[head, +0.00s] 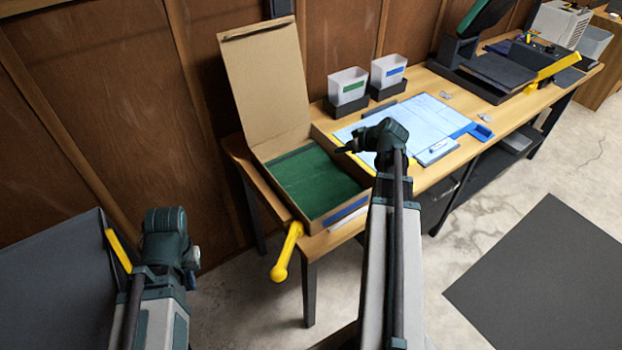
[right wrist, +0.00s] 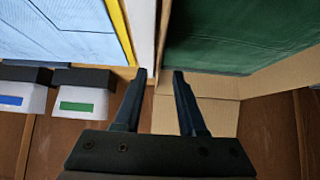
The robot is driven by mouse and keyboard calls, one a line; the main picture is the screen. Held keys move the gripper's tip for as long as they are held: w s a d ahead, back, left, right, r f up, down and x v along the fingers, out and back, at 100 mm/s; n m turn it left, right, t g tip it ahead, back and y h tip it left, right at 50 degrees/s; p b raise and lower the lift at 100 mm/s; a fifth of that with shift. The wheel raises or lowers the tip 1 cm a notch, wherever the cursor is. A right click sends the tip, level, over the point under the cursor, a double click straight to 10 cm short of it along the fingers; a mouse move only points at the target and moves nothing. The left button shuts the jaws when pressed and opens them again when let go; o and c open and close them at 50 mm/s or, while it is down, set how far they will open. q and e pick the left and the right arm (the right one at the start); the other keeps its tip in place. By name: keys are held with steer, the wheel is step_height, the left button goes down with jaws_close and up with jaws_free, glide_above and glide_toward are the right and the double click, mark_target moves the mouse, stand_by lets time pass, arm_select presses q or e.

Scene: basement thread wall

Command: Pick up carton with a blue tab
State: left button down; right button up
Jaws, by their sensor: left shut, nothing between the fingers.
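An open cardboard carton (head: 317,222) with a green interior stands at the left end of the workbench, its lid (head: 265,85) raised. A blue strip (head: 346,212) shows on its front side. My right gripper (head: 348,147) is above the carton's right side. In the right wrist view its two fingers (right wrist: 164,72) are apart and empty, with the carton wall (right wrist: 160,40) running between and beyond them. I cannot tell the height gap. My left gripper (head: 191,270) is low at the left, away from the bench, shut and mostly hidden by its own wrist.
Two white bins, one with a green label (head: 348,88) and one with a blue label (head: 388,72), stand behind a light-blue sheet (head: 420,115). A yellow handle (head: 287,252) juts from the bench's front left. Dark equipment (head: 490,70) fills the right end.

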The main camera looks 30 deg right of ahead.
steer(key=b+x, duration=0.2)
steer(key=x, duration=0.2)
steer(key=shift+w+d+f, duration=0.1)
steer(key=shift+w, duration=0.25)
jaws_close()
stand_by(1.0)
